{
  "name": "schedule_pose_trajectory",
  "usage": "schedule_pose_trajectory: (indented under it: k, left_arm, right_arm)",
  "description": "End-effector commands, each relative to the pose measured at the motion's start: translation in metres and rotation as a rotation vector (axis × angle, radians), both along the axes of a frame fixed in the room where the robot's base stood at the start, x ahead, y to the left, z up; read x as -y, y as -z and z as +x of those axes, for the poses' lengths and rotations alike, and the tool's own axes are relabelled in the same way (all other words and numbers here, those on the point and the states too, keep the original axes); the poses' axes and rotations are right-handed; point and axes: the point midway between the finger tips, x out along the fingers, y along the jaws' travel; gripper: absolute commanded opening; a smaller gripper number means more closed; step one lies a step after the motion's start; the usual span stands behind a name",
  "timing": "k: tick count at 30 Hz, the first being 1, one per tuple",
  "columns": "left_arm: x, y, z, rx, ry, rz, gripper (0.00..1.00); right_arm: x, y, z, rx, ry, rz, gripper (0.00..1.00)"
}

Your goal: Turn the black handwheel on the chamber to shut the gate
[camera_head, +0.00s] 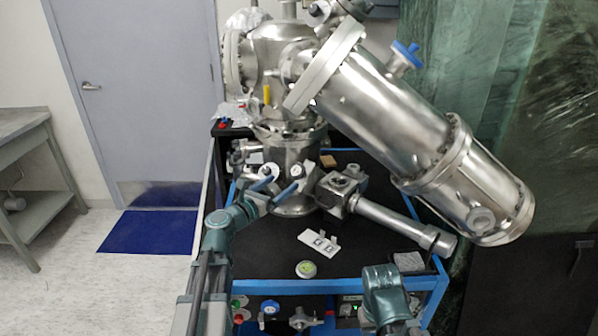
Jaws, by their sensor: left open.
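The steel vacuum chamber (285,45) stands on the black bench top, with a large steel cylinder (390,110) slanting down to the right from it. I cannot clearly make out a black handwheel; my left gripper and small fittings crowd the lower chamber. My left gripper (275,187) is open in front of the lower chamber, its two blue-tipped fingers apart with nothing seen between them. Whether it touches the chamber fittings I cannot tell. My right arm's end (385,290) is low at the bench's front right; its fingers cannot be made out.
A blue knob (405,55) sits on the cylinder. A steel tube (400,223) reaches right above the bench. A white plate (318,242) and a small round green-and-white item (306,269) lie on the black top (265,255). A grey side table (30,160) stands left.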

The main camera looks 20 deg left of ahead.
Motion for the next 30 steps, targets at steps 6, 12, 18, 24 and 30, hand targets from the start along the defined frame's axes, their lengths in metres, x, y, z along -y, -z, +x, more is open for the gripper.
schedule_pose_trajectory:
  k: [6,12,18,24,30]
  left_arm:
    - [0.016,0.0,0.047,0.0,0.003,0.001,0.96]
    - [0.027,0.0,0.074,0.0,0.002,0.002,0.96]
    - [0.032,0.0,0.087,0.0,0.001,0.002,0.96]
    - [0.034,0.0,0.089,0.0,0.001,0.002,0.96]
    - [0.033,0.0,0.089,0.0,0.001,0.002,0.89]
  right_arm:
    - [0.0,0.0,0.0,0.0,0.0,0.0,0.42]
    - [0.0,0.0,0.0,0.0,0.0,0.0,0.42]
    - [0.0,0.0,0.0,0.0,0.0,0.0,0.42]
    - [0.0,0.0,0.0,0.0,0.0,0.0,0.42]
    - [0.0,0.0,0.0,0.0,0.0,0.0,0.42]
